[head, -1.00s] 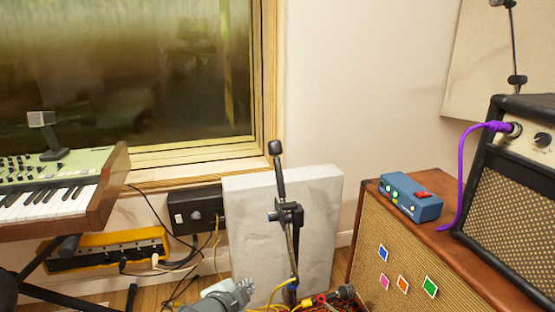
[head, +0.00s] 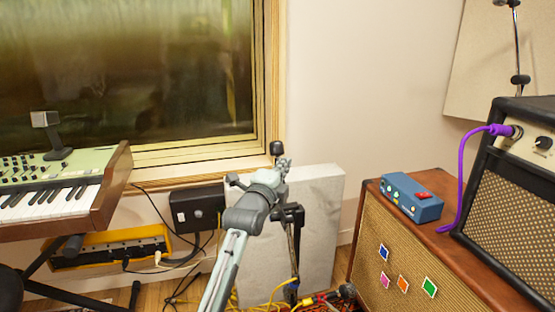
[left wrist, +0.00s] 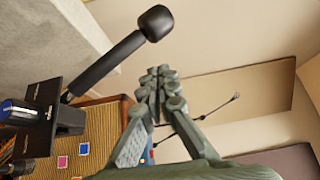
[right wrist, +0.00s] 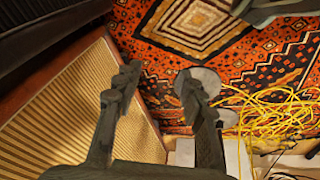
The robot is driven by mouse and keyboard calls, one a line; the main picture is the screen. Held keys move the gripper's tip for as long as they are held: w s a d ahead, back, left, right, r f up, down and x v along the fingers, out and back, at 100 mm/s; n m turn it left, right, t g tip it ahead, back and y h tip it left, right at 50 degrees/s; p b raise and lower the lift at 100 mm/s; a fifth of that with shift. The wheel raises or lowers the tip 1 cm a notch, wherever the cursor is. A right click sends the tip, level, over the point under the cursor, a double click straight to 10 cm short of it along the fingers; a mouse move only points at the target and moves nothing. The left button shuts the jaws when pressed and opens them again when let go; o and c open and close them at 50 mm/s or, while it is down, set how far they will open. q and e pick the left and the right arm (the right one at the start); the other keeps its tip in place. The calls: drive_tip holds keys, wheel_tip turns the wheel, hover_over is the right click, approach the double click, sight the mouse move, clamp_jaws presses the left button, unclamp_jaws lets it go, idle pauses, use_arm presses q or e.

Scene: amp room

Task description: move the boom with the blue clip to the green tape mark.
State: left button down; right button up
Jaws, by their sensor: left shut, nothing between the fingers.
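A black boom on a stand has its thick end (head: 276,148) in front of the window's right edge. In the left wrist view the boom's black end (left wrist: 120,55) slants up from a black clamp block. A blue piece (left wrist: 18,113), perhaps the blue clip, shows at that view's left edge. A green mark (head: 429,287) sits on the cloth front of the brown cabinet. My left gripper (head: 283,165) is shut and empty, close beside the boom's end; the left wrist view shows a gap. My right gripper (right wrist: 157,82) is open and empty above the floor.
Blue, pink and orange marks (head: 403,284) are beside the green one. A blue pedal box (head: 411,197) and an amp (head: 520,210) stand on the cabinet (head: 372,187). A grey panel (head: 325,210) stands behind the boom. Yellow cables (right wrist: 270,115) lie on the patterned rug.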

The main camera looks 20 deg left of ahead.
sight(278, 160)
use_arm(q)
drive_tip(key=shift+w+a, duration=1.4)
use_arm(e)
drive_tip(key=shift+s+f, duration=0.4)
drive_tip(key=shift+f, duration=0.35)
